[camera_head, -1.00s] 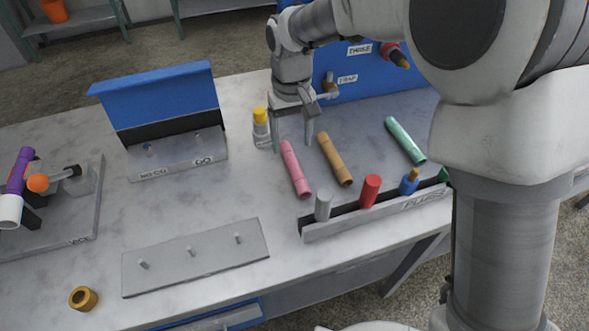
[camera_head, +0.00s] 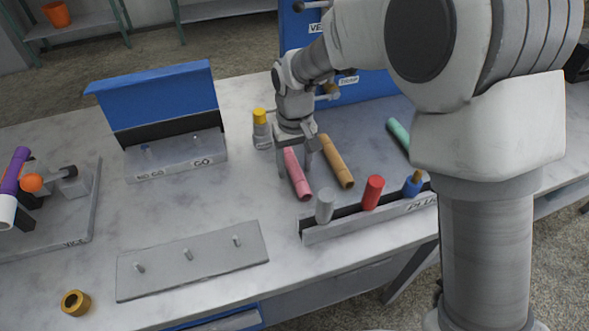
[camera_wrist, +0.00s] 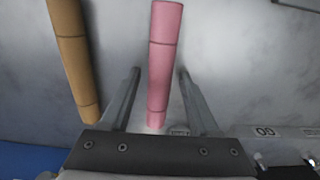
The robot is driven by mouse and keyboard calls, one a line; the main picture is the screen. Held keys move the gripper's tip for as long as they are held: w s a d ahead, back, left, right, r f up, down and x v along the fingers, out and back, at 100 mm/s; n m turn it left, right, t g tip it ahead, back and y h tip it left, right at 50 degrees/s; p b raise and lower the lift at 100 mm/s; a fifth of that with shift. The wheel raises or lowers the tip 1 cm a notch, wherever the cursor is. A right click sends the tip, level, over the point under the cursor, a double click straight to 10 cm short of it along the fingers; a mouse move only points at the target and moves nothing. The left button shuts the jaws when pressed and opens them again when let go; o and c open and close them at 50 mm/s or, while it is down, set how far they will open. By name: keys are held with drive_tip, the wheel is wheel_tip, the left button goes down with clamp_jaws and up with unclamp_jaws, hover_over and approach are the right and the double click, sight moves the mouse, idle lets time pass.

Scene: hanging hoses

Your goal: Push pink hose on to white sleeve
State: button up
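The pink hose (camera_head: 297,177) lies on the grey mat, and its length also fills the middle of the wrist view (camera_wrist: 164,50). My gripper (camera_head: 296,168) is low over its far part. In the wrist view my gripper (camera_wrist: 160,72) is open, with one finger on each side of the hose and a gap beside each. A white sleeve-like piece (camera_head: 5,213) sits at the lower end of a purple tube (camera_head: 14,170) in the vise fixture at the far left; its left side is cut off by the picture edge.
An orange-brown hose (camera_head: 337,160) lies close right of the pink one, with a green hose (camera_head: 399,134) farther right. A plug rack (camera_head: 345,228) stands in front. A yellow-capped bottle (camera_head: 262,130) is close left. A flat pegged plate (camera_head: 200,272) lies front left.

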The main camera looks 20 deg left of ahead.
clamp_jaws()
drive_tip(key=shift+r, duration=0.1)
